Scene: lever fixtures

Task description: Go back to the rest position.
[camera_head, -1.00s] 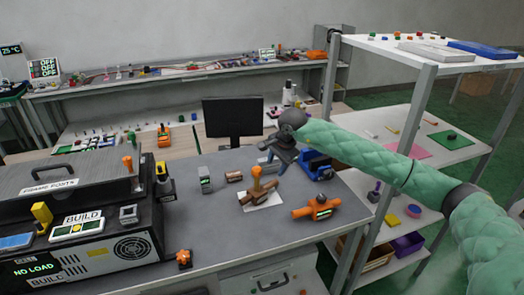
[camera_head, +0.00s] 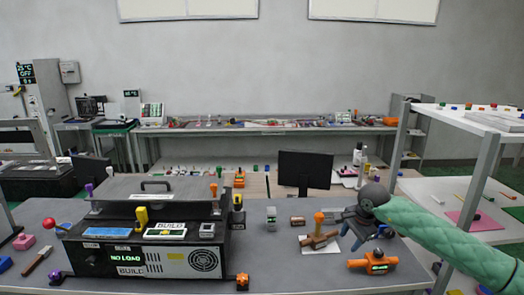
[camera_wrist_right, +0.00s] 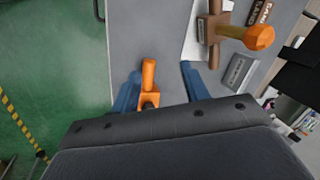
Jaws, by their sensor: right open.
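My right gripper (camera_head: 350,238) is open, at the right of the workbench in the head view, with its arm coming in from the right. In the right wrist view its two blue fingers (camera_wrist_right: 160,78) are spread apart. An orange handle shows between them in that picture; whether they touch it I cannot tell, but nothing looks gripped. In the head view an orange valve-like fixture (camera_head: 372,264) with a small green display sits below the gripper. A lever with an orange handle (camera_head: 319,219) stands on a brown base just left of the gripper. My left gripper is not in view.
A black machine (camera_head: 150,262) reading NO LOAD fills the left of the bench. A grey block (camera_head: 271,219) and a monitor (camera_head: 305,169) stand near the middle. A white shelf rack (camera_head: 485,160) stands close on the right. The air above the bench is mostly clear.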

